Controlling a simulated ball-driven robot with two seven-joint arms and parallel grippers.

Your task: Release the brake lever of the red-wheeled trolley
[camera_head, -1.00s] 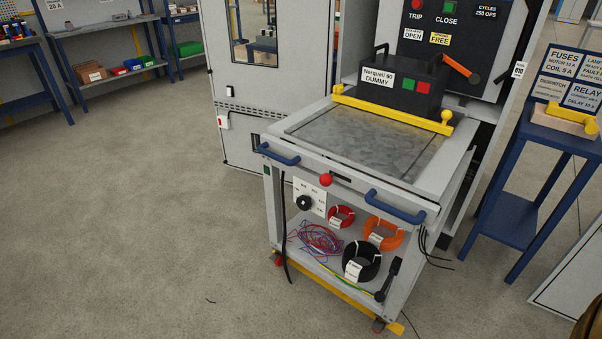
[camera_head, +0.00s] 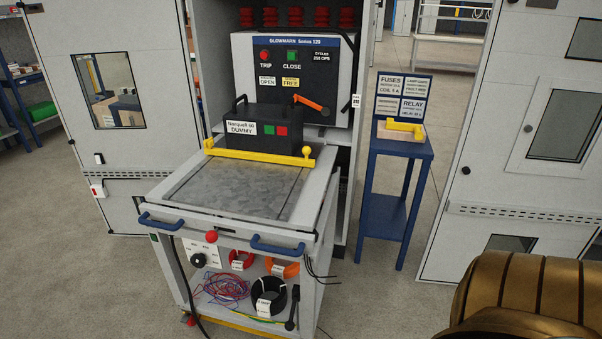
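The trolley (camera_head: 325,218) stands in front of an open switchgear cabinet. It has two blue handles (camera_head: 285,246) on its near edge and a red knob (camera_head: 212,237) between them. A red wheel (camera_head: 188,319) shows at its lower left. A black lever with a dark knob (camera_head: 293,307) stands at the lower right of its front, close to the shelf; I take it to be the brake lever. Neither gripper is in view. A bronze rounded part at the bottom right seems to be mine.
A black dummy unit (camera_head: 262,128) sits on the trolley top behind a yellow bar (camera_head: 260,157). Coiled cables (camera_head: 268,297) lie on the lower shelf. A blue stand (camera_head: 398,200) is to the right, beside a grey cabinet (camera_head: 535,140). The floor at left (camera_head: 90,270) is clear.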

